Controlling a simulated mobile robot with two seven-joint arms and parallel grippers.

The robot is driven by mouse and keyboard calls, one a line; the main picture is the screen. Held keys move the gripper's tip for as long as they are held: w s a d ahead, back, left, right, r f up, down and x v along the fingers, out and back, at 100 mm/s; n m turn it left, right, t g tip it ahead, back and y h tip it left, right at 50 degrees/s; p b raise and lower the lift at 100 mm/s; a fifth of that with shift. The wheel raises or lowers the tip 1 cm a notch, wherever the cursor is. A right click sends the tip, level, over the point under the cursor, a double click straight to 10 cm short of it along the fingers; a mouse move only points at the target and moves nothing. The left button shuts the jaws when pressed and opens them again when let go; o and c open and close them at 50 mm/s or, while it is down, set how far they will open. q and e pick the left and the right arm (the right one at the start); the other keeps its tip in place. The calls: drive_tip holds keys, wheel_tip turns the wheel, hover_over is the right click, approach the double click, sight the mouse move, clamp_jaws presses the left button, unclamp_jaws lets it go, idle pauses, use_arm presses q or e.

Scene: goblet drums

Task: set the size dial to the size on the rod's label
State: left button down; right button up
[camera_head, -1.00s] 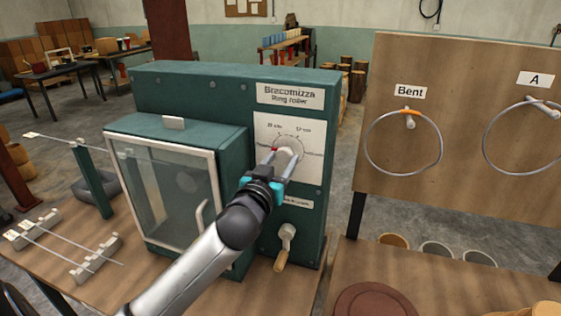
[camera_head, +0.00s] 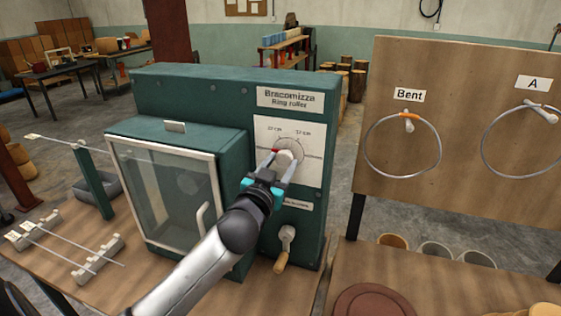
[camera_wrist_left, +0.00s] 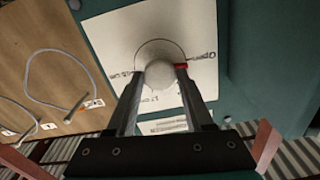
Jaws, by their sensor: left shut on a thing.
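The size dial (camera_head: 284,157) is a pale round knob on a white plate (camera_head: 310,170) on the front of the green ring roller (camera_head: 222,82). My left gripper (camera_head: 280,163) is shut on the knob, one finger on each side. The left wrist view also shows the knob (camera_wrist_left: 165,73) between the fingertips (camera_wrist_left: 163,80). A red mark (camera_wrist_left: 181,66) at the knob's edge faces the word "Open"; in the head view it is at the knob's left. Size marks above the dial are too small to read surely. A rod with a white label (camera_head: 33,136) lies across a green post; its writing is unreadable.
A glass-fronted box (camera_head: 165,190) and a crank (camera_head: 284,248) are on the machine. Labelled rods lie on a rack (camera_head: 97,258) at the left. At the right, a board (camera_head: 460,75) holds rings under "Bent" and "A" signs.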

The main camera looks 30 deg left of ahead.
use_arm(q)
drive_tip(key=m+p, duration=0.3)
drive_tip(key=m, duration=0.2)
drive_tip(key=shift+r, duration=0.1)
drive_tip(key=shift+m+p, duration=0.95)
drive_tip(key=shift+m, duration=1.55)
drive_tip(key=shift+c, duration=1.4)
unclamp_jaws()
drive_tip(key=shift+s, duration=0.1)
drive_tip(key=b+v, duration=0.2)
drive_tip(key=v, duration=1.3)
